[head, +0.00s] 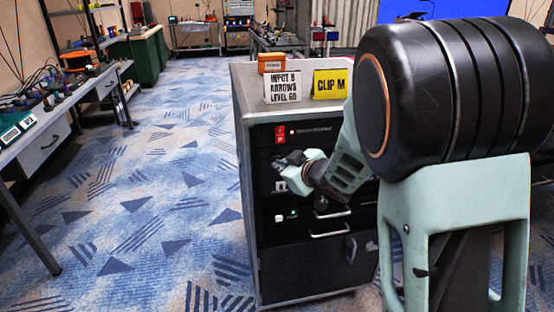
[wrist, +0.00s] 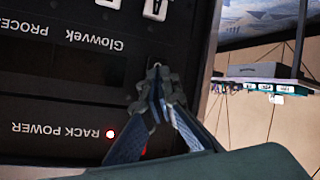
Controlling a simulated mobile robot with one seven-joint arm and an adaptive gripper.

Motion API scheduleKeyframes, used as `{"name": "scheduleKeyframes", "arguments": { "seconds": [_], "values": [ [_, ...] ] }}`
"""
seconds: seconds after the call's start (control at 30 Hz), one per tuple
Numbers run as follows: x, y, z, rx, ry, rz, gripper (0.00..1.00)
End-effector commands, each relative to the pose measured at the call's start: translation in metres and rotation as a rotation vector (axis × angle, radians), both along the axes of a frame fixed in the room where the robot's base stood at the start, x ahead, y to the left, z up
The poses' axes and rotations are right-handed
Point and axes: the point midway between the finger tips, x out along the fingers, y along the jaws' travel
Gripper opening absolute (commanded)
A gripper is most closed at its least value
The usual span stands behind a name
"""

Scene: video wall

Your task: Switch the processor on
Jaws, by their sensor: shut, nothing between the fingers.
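The processor panel (wrist: 60,35), labelled "Glowvek PROCE…", shows upside down in the wrist view, with a white switch (wrist: 155,9) at the top edge. My gripper (head: 283,162) is shut and empty in front of the rack, below the red rack power switch (head: 280,135). In the wrist view my gripper (wrist: 155,75) has its tips together over the dark front between the processor and "RACK POWER" labels. Whether the tips touch is unclear.
On the rack top stand a white card (head: 282,86) reading "INPUT B ARROWS LEVEL 60", a yellow card (head: 329,84) reading "CLIP M" and an orange box (head: 271,63). A lower panel has a white switch (head: 278,219) and green light. Carpet (head: 150,200) left of the rack is clear.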

Motion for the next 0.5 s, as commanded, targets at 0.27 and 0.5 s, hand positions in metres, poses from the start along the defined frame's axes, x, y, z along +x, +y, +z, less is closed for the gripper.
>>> {"name": "scheduleKeyframes", "arguments": {
  "seconds": [0.27,0.5],
  "values": [
    [0.0032,0.0008,0.0010,-0.001,0.001,0.000,0.00],
    [0.0048,0.0016,0.0015,0.000,0.000,0.000,0.00]
  ]
}}
